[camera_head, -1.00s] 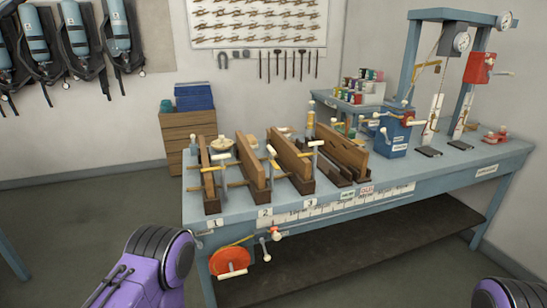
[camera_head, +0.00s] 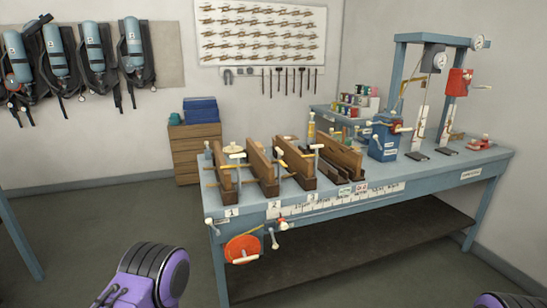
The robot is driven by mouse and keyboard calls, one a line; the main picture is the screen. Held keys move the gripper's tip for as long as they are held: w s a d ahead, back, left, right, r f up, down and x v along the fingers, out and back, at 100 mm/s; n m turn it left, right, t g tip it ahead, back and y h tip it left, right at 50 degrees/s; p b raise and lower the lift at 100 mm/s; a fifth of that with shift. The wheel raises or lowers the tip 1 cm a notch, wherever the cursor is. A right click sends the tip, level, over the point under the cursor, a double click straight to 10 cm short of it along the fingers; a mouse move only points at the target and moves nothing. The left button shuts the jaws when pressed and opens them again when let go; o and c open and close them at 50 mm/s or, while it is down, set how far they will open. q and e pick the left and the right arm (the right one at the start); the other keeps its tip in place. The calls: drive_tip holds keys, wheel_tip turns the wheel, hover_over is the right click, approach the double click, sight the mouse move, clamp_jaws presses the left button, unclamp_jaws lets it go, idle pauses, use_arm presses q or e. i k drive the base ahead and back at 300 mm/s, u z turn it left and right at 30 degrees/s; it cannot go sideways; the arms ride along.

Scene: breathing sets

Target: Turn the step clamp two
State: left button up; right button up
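The step clamps stand in a row on the blue workbench (camera_head: 420,178), each with upright wooden boards and a white-tipped handle. Step clamp two (camera_head: 262,170) is the middle one, behind the label 2 (camera_head: 274,204). Clamp one (camera_head: 223,178) is to its left and clamp three (camera_head: 300,165) to its right. The angle of clamp two's handle is too small to tell. A purple link of my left arm shows at the lower left and a bit of my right arm at the lower right. Both grippers are out of view, and no gripper is at the clamps.
An orange wheel (camera_head: 243,249) and white-knobbed levers (camera_head: 272,236) stick out from the bench's front left. A blue vise-like box (camera_head: 384,140) and a gauge frame (camera_head: 398,80) stand further right. Bare floor (camera_head: 80,235) lies left of the bench.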

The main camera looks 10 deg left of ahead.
sight(279, 152)
drive_tip(key=u, duration=0.75)
drive_tip(key=i, duration=0.65)
drive_tip(key=z, duration=0.95)
